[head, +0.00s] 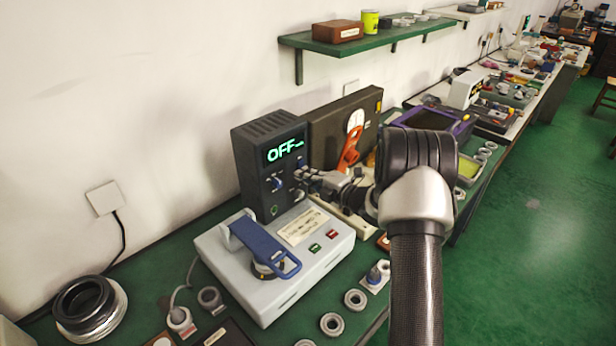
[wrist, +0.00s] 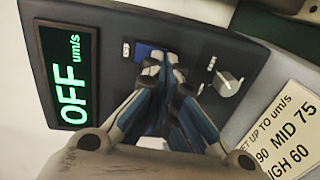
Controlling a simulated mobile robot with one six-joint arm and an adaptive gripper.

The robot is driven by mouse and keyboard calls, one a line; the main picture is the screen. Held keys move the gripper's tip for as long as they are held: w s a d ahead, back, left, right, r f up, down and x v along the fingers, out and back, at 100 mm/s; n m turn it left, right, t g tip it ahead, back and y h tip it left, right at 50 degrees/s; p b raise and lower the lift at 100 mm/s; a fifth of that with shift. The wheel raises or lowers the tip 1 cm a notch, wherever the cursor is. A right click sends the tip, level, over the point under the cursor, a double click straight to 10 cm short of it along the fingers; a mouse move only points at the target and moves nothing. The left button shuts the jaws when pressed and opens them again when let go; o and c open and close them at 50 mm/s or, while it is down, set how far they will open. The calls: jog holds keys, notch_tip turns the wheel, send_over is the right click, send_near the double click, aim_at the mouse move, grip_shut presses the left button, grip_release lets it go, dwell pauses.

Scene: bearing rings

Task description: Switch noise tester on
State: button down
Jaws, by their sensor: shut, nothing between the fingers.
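The noise tester (head: 262,133) is a dark box at the back of the bench, its green display (head: 284,151) reading OFF. In the wrist view the display (wrist: 66,75) reads OFF um/s. My gripper (head: 304,177) is shut and empty at the tester's front panel. In the wrist view the closed fingertips (wrist: 163,68) are beside a blue switch (wrist: 143,52) and partly cover it. I cannot tell whether they touch it. A grey knob (wrist: 228,84) is to the right of the fingers.
A pale grey machine (head: 230,247) with a blue lever (head: 264,243) stands in front of the tester. Loose rings (head: 355,299) lie along the bench's front edge. A dark case (head: 325,133) with an orange handle stands right of the tester. A printed card (wrist: 285,130) is near the knob.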

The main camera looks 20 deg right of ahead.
jog(key=shift+f, duration=0.1)
jog(key=b, duration=0.3)
jog(key=shift+w+a+f+b, duration=0.2)
jog(key=shift+w+f+b, duration=0.15)
jog(key=shift+w+f, duration=0.05)
jog(key=shift+r, duration=0.1)
